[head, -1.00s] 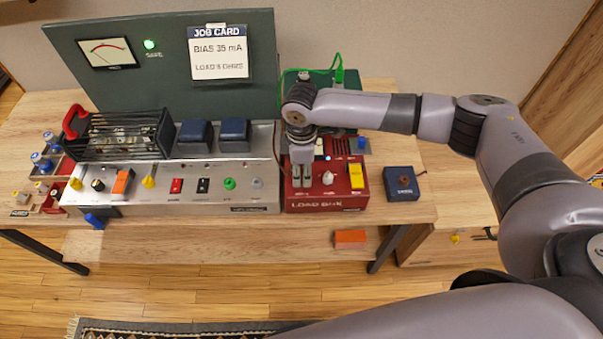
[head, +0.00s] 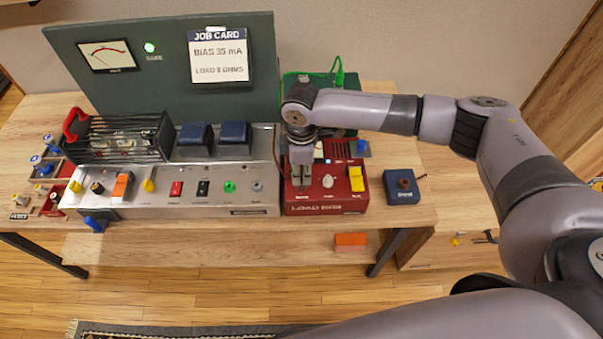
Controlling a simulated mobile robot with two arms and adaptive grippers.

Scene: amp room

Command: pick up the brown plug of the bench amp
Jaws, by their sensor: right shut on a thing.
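My right gripper (head: 301,181) points down over the left part of the red load box (head: 330,201). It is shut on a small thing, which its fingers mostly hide. I cannot make out that thing's colour or whether it is still seated in the box. The bench amp (head: 200,205), with its silver front panel, stands directly left of the load box. A small dark reddish-brown round piece (head: 404,183) shows on top of a blue box (head: 402,194) to the right. I cannot tell whether it is a plug. My left gripper is not in view.
A white knob (head: 328,181) and a yellow switch (head: 356,178) sit just right of my gripper. A green panel (head: 120,85) with a job card (head: 219,57) rises behind. A green cable (head: 338,72) arches behind my wrist. Bare tabletop (head: 385,150) lies behind the blue box.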

